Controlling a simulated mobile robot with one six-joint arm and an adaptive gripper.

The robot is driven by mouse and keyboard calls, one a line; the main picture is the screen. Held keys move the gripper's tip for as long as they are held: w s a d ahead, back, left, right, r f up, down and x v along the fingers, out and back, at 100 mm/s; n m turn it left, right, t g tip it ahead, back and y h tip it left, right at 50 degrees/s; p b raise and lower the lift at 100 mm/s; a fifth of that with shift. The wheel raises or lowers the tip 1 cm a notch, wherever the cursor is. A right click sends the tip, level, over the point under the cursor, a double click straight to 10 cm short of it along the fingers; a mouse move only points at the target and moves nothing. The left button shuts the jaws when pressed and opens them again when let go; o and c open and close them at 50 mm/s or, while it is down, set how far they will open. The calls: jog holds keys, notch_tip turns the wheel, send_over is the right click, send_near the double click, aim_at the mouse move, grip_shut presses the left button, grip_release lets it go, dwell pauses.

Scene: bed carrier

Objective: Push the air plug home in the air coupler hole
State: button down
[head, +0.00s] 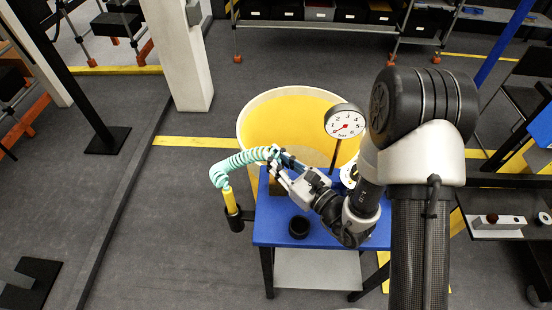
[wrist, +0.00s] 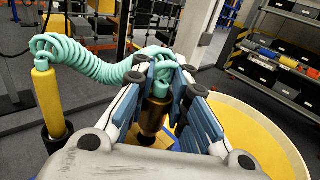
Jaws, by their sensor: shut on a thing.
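My gripper (head: 279,160) is shut on the air plug, over the left back part of the blue table (head: 275,225). In the wrist view its blue-padded fingers (wrist: 170,82) close around the teal plug (wrist: 161,89). A brass-coloured cylinder (wrist: 153,116) shows directly below the plug, roughly in line with it. It looks like the coupler, but its hole is hidden and I cannot tell how deep the plug sits. The teal coiled hose (head: 240,160) runs from the plug to a yellow handle (head: 230,200) in a black holder (head: 236,219).
A dial gauge (head: 344,121) stands on the table behind my gripper. A black cup (head: 299,227) is near the front. A large yellow tub (head: 246,129) stands behind the table. A side shelf (head: 497,232) with small parts is at right.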

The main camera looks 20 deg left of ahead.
jog(key=shift+f+b, duration=0.95)
jog(key=shift+f, duration=0.15)
jog(key=c, duration=1.3)
grip_release()
jog(key=shift+c, duration=0.2)
jog(key=v, duration=1.2)
